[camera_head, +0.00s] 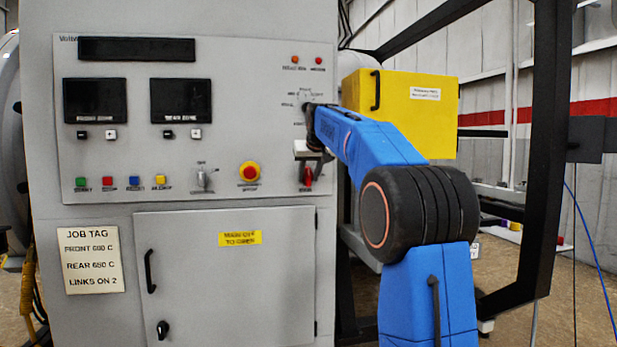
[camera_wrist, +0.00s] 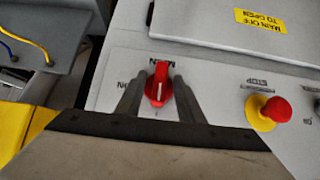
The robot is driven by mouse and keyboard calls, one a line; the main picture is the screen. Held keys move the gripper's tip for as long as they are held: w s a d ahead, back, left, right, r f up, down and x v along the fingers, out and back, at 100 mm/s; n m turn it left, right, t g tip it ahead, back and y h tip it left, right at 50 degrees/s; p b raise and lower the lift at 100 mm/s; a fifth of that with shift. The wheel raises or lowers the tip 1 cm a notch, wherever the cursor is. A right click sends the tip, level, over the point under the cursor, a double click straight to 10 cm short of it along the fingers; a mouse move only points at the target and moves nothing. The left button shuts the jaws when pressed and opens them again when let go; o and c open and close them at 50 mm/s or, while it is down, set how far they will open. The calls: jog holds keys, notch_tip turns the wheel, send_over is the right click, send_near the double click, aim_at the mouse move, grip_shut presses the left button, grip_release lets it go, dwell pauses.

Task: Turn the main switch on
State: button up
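The main switch (camera_head: 308,177) is a red handle low on the right of the grey control panel, and it looks upright. In the wrist view the red handle (camera_wrist: 159,82) stands lengthwise between my two fingers, with a label at its far end and small lettering to its left. My gripper (camera_wrist: 160,90) is open around the handle, one finger on each side, with a narrow gap seeming to show on both sides. I cannot tell whether a finger touches it. In the head view my arm partly hides my gripper (camera_head: 312,160) and the area around the switch.
A red-on-yellow stop button (camera_head: 249,173) and a grey selector knob (camera_head: 203,179) sit left of the switch. A dial lies partly behind my arm above. A yellow box (camera_head: 420,115) juts out at the right. A closed cabinet door (camera_head: 200,290) is below.

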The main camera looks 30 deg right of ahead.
jog(key=shift+w+f, duration=0.15)
grip_shut()
